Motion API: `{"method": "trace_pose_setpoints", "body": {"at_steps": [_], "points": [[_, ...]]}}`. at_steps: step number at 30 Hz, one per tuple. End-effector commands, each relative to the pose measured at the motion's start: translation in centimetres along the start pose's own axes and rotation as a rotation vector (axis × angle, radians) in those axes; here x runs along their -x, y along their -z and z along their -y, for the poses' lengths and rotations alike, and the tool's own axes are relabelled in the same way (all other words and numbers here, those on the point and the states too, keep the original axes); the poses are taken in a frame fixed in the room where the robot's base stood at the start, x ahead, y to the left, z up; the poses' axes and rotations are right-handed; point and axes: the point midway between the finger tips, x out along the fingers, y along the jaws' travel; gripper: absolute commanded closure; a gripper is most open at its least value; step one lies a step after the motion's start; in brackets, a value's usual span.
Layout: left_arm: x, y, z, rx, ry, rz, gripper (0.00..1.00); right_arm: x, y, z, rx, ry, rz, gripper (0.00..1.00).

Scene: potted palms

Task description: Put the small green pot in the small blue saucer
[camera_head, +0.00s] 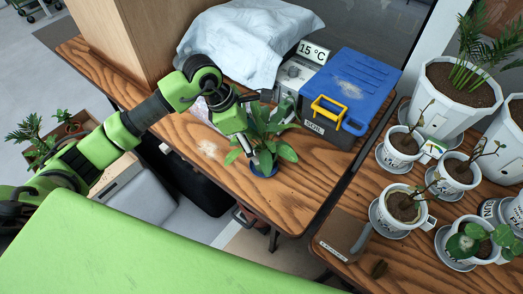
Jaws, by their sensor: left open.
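A leafy green plant (283,128) stands near the right front part of the wooden table. Its pot is mostly hidden by leaves and my gripper, so I cannot make out its colour. A small blue saucer (264,173) shows at the foot of the plant. I cannot tell whether the pot rests in it. My left gripper (252,128) is open at the plant's left side, with one finger reaching down in front of the leaves. I cannot tell whether it touches the pot. My right gripper is out of view.
A blue-lidded box (361,83) labelled SOIL and a 15 °C display (313,52) stand behind the plant. A white cloth (243,40) lies at the back. The right-hand table holds several potted plants on saucers and a brown book (343,234).

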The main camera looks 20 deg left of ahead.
Motion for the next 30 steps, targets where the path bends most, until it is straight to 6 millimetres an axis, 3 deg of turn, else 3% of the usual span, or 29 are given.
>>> {"method": "trace_pose_setpoints", "body": {"at_steps": [4, 10, 30], "points": [[2.8, 0.0, -0.1, -0.001, -0.004, 0.000, 0.34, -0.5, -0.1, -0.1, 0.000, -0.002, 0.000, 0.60], [4.9, 0.0, -0.1, 0.000, -0.002, 0.000, 0.34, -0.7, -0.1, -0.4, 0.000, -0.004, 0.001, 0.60], [5.2, 0.0, 0.0, 0.000, 0.001, 0.000, 0.34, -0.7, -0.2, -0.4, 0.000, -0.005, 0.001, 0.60]]}}
